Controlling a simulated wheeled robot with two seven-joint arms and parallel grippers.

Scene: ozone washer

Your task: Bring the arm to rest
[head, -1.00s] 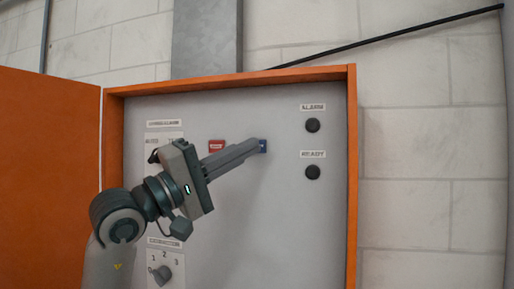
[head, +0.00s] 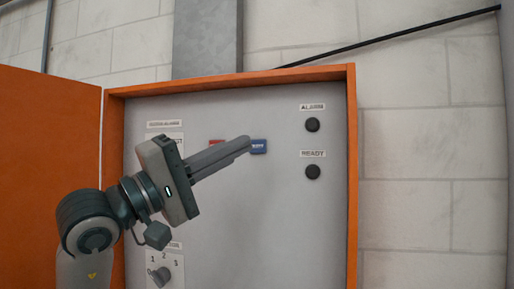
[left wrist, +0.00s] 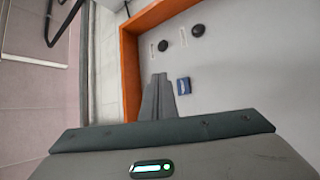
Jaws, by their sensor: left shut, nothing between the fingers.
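My left gripper (head: 247,145) reaches in from the left in front of the grey control panel (head: 225,230). Its fingers are together with nothing between them. In the head view the fingertips lie just left of the blue button (head: 259,146) and partly cover the red button (head: 215,142). In the left wrist view the closed fingers (left wrist: 159,78) point at the panel, and the blue button (left wrist: 184,86) shows to their right, apart from them in the picture. My right gripper is in neither view.
The orange cabinet frame (head: 351,200) surrounds the panel, and its open orange door (head: 50,170) stands at the left. Two dark round lamps, ALARM (head: 312,125) and READY (head: 312,172), sit at the right. A rotary knob (head: 160,275) is at the lower left, below my gripper.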

